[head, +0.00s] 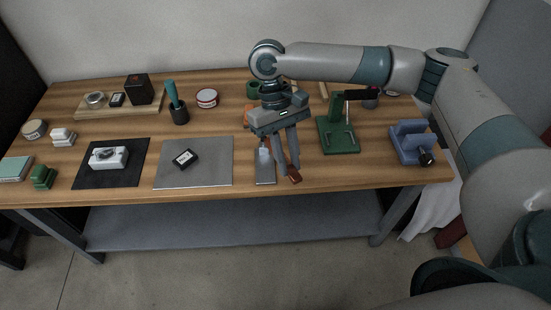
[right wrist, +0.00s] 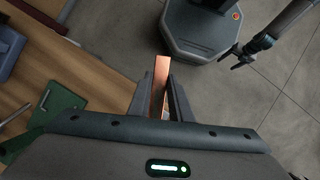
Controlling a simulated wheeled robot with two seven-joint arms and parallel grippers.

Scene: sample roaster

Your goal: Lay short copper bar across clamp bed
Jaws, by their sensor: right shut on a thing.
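The short copper bar (right wrist: 160,85) is held between the fingers of my right gripper (right wrist: 160,100) in the right wrist view, with its far end sticking out past them. In the head view the right gripper (head: 287,174) points down at the table's front edge, with the bar (head: 294,179) low between its fingertips. A green clamp (head: 340,137) with a flat bed, an upright and a dark handle stands to the right of the gripper; the bar is apart from it. My left gripper (right wrist: 229,61) shows small in the right wrist view, its fingers apart and empty.
A blue vise (head: 411,143) stands right of the clamp. A narrow grey plate (head: 265,178) lies just left of the gripper. A grey mat (head: 215,174) and a black mat (head: 84,172) lie further left. A dark cup (head: 180,115) stands behind.

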